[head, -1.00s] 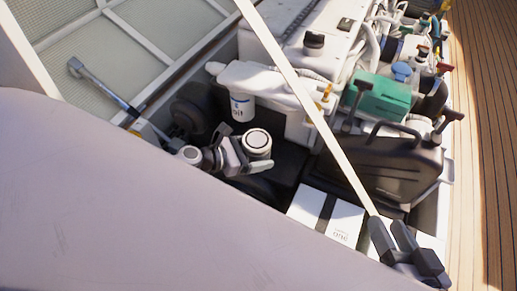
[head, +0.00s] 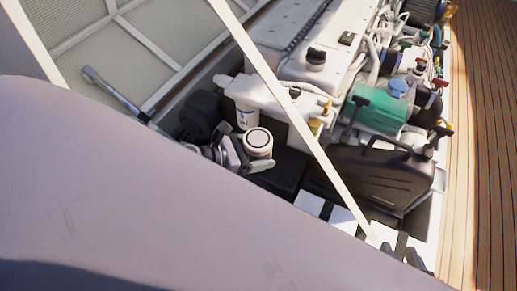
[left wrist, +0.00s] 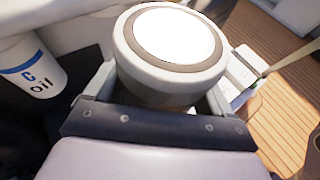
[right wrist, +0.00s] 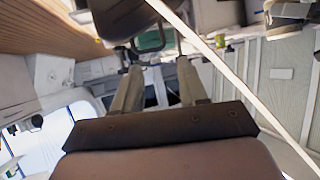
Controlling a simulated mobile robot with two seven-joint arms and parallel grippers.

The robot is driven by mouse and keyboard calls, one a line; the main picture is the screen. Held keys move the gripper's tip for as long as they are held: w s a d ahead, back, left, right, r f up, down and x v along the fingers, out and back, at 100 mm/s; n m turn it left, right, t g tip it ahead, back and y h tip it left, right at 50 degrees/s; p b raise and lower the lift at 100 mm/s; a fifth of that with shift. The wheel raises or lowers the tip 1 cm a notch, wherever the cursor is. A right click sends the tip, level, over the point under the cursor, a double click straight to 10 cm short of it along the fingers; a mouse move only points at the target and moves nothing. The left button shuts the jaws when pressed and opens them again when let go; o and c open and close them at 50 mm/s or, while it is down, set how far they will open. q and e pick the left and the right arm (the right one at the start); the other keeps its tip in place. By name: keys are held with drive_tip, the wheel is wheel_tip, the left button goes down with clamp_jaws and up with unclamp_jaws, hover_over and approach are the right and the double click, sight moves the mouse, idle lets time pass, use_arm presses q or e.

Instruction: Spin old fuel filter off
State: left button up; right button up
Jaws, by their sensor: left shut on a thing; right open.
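A pale canister filter (head: 258,143) with a dark ring around its white top is between the fingers of my left gripper (head: 247,160). In the left wrist view the filter (left wrist: 170,45) fills the space between both fingers, its top bare with nothing over it. It is in front of and below the white engine housing (head: 285,97), apart from it in the head view. A white filter marked "oil" (head: 246,117) hangs beneath that housing and also shows in the left wrist view (left wrist: 32,75). My right gripper (right wrist: 158,85) is open and empty; in the head view it is partly hidden at the lower right.
A black jug (head: 380,180) and white boxes (head: 325,210) stand right of the filter. A pale thin bar (head: 290,115) crosses the hatch diagonally. A large pale surface hides the lower left.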

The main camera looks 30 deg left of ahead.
sight(257, 146)
use_arm(q)
drive_tip(key=shift+s+r+p, duration=0.15)
drive_tip(key=shift+r+p, duration=0.4)
drive_tip(key=shift+r, duration=0.4)
drive_tip(key=shift+s+r+p, duration=0.15)
drive_tip(key=shift+r+p, duration=0.55)
drive_tip(key=shift+r, duration=0.25)
drive_tip(key=shift+s, duration=0.1)
use_arm(e)
drive_tip(key=shift+s+d+f+g+h, duration=0.15)
drive_tip(key=shift+s+d+f+h, duration=0.1)
drive_tip(key=shift+d, duration=0.4)
drive_tip(key=shift+s+d+f+g+h, duration=0.15)
drive_tip(key=shift+s+d+f+h, duration=0.1)
drive_tip(key=shift+d, duration=0.35)
use_arm(q)
drive_tip(key=shift+d, duration=0.1)
use_arm(e)
drive_tip(key=shift+r, duration=0.15)
